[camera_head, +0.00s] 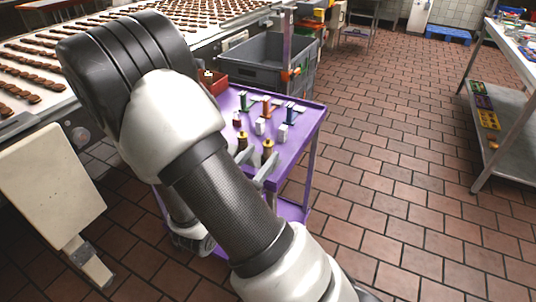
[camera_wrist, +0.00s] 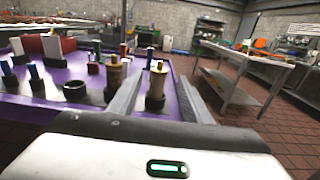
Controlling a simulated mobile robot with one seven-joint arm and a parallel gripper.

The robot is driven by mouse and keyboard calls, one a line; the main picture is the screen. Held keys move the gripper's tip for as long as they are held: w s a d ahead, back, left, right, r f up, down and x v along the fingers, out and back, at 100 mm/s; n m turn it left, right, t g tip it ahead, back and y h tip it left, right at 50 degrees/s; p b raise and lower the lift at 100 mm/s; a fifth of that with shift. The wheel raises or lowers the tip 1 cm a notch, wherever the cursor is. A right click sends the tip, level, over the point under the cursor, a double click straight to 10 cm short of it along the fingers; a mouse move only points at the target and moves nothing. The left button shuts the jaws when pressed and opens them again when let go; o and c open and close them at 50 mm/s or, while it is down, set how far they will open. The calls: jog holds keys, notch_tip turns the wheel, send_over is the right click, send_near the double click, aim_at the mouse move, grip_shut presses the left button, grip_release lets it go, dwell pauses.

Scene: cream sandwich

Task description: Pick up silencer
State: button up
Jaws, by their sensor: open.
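Two brass-coloured fittings with dark bases stand upright on a purple cart top (camera_head: 303,124). Either could be the silencer; I cannot tell from shape alone. The right one (camera_wrist: 157,85) stands between the two fingers of my gripper (camera_wrist: 160,77) in the wrist view, with no visible grip on it. The left one (camera_wrist: 115,74) stands outside the left finger. In the head view the right fitting (camera_head: 268,147) is at my fingertips and the left fitting (camera_head: 242,141) just beside them. My gripper is open. My arm hides much of the cart in the head view.
Several small coloured parts and a black ring (camera_wrist: 75,91) stand close by on the cart. A grey crate (camera_head: 262,62) is behind it. A conveyor with chocolate pieces (camera_head: 30,80) runs at left. A metal table (camera_head: 520,85) stands right, with clear tiled floor between.

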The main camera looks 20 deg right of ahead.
aim_at(266, 150)
jog(key=x, duration=0.2)
jog(key=b+x, duration=0.1)
jog(key=x, duration=0.1)
jog(key=shift+w+f, duration=0.15)
jog(key=shift+f, duration=0.15)
jog(key=shift+w+d+r, duration=0.1)
jog(key=shift+w+d, duration=0.3)
jog(key=shift+d, duration=0.05)
jog(key=c, duration=1.1)
